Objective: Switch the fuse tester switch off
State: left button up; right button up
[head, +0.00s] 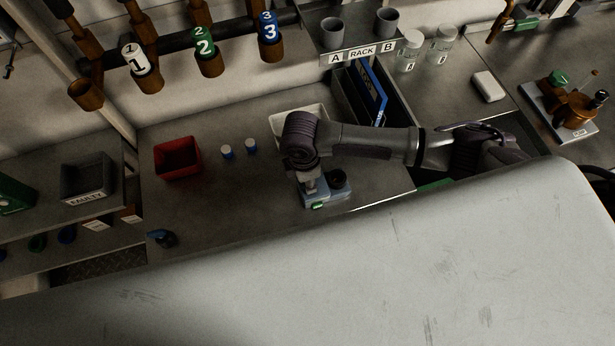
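The fuse tester (326,194) appears to be the small pale blue-grey box on the bench. It has a green lit patch on its front edge and a dark round part on top at the right. My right arm reaches in from the right, and its wrist bends down over the tester's left part. My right gripper (310,184) is small and mostly hidden under the wrist, at or just above the tester's top. I cannot tell whether it touches the tester or how its fingers stand. The switch itself cannot be made out. My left gripper is not in view.
A red bin (178,158) and two small white-and-blue cylinders (238,149) stand left of the tester. A white tray (290,118) lies behind my wrist. A grey bin (87,178) marked FAULTY is far left. A rack shelf (360,54) overhangs the back.

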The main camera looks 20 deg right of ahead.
jog(key=shift+r, duration=0.15)
notch_tip(320, 180, up, 12)
jog(key=shift+a, duration=0.4)
jog(key=shift+f, duration=0.2)
dwell(0.4)
